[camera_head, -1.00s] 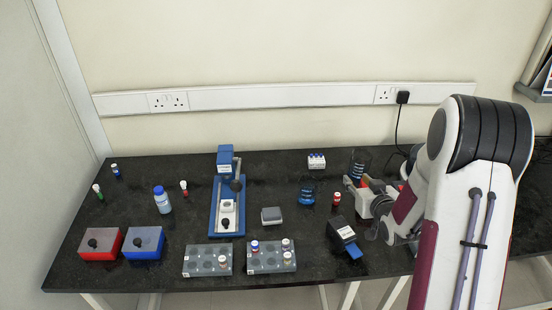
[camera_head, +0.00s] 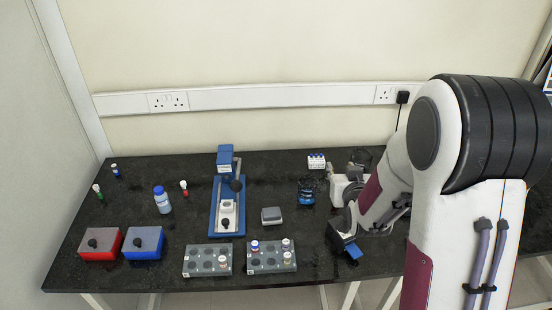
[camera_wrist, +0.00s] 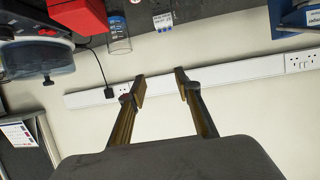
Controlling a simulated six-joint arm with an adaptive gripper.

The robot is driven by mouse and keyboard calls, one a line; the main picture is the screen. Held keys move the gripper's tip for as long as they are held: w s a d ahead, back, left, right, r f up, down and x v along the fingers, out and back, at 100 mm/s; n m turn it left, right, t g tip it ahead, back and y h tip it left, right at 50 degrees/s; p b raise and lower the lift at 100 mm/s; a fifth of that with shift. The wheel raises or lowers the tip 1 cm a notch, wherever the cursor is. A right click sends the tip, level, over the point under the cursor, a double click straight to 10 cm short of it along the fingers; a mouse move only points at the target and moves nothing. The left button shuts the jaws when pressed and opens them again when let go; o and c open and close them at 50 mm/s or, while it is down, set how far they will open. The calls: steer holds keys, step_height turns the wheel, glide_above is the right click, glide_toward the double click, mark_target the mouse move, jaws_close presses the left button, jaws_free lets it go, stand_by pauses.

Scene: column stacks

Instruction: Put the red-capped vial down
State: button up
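A small red-and-white vial (camera_head: 184,188) stands upright on the bench left of the blue stand; I cannot tell for sure that it is the red-capped one. Another small red vial, seen earlier near my gripper, is now hidden behind my arm in the head view. My gripper (camera_head: 333,175) is low over the right part of the bench, near the small white rack. In the wrist view my gripper (camera_wrist: 160,80) has its two fingers apart, with nothing between them. No vial shows near the fingertips there.
Two grey racks (camera_head: 207,248) (camera_head: 250,268) stand at the front, with red and blue boxes (camera_head: 99,252) (camera_head: 143,252) to their left. A clear glass (camera_wrist: 118,42) shows in the wrist view.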

steer(key=a+r, duration=0.4)
steer(key=a, duration=0.1)
steer(key=w+a+f+n+y, duration=0.3)
steer(key=w+a+f, duration=0.7)
steer(key=w, duration=0.3)
steer(key=shift+w+a+f+y, duration=0.15)
steer(key=shift+w+a+y, duration=0.15)
steer(key=shift+a, duration=0.45)
stand_by(0.4)
stand_by(0.5)
